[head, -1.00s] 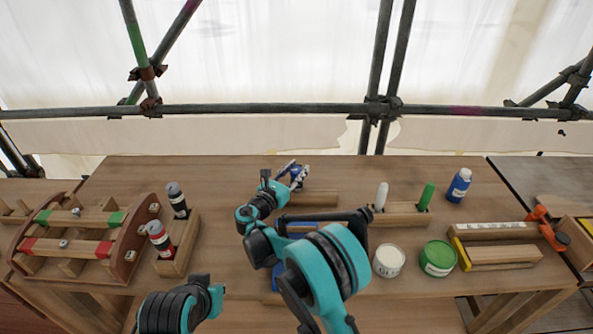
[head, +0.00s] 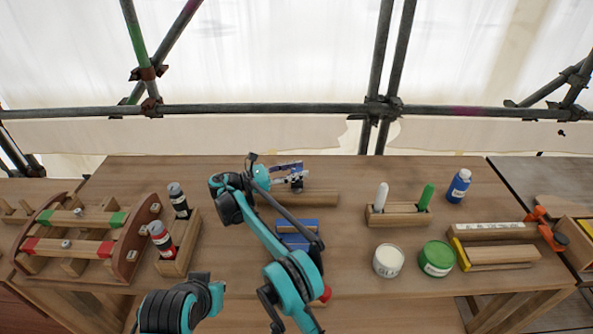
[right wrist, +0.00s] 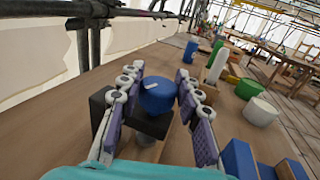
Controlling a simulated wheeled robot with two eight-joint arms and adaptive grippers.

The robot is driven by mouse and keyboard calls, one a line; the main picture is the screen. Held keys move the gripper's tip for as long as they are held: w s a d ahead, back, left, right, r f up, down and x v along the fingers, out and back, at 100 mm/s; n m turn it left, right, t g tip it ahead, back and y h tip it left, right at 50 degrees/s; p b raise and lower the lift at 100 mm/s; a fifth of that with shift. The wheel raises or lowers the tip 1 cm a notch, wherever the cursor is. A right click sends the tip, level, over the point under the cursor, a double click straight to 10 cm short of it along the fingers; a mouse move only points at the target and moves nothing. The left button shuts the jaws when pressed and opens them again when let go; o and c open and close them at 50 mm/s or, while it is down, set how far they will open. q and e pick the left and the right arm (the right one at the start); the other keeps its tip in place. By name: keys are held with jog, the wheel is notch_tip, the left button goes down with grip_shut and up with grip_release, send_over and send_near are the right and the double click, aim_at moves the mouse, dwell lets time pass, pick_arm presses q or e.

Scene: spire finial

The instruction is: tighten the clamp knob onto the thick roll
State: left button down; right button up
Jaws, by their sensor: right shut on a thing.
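The blue clamp knob (right wrist: 157,95) sits on a black clamp body (right wrist: 146,123) in the right wrist view. My right gripper (right wrist: 158,100) is shut on the knob, with a finger on each side of it. In the head view my right gripper (head: 290,174) is at the back middle of the bench, over a long wooden piece (head: 318,198). The clamp is mostly hidden there by the gripper. I cannot tell the thick roll for certain; a greyish shape (right wrist: 148,150) shows just below the clamp body. My left gripper is not in view.
Blue block (head: 298,226) stands in front of the clamp. To the right are a marker holder (head: 397,219), white can (head: 389,260), green can (head: 437,258) and blue bottle (head: 459,186). Left are a bottle rack (head: 176,262) and curved wooden frame (head: 130,238). Scaffold pipes cross behind.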

aim_at(297, 170)
jog(key=shift+d+m+g, duration=0.1)
jog(key=shift+m+g, duration=0.2)
jog(key=shift+g, duration=0.1)
jog(key=o, duration=1.2)
jog(key=shift+w, duration=0.1)
notch_tip(297, 170, up, 10)
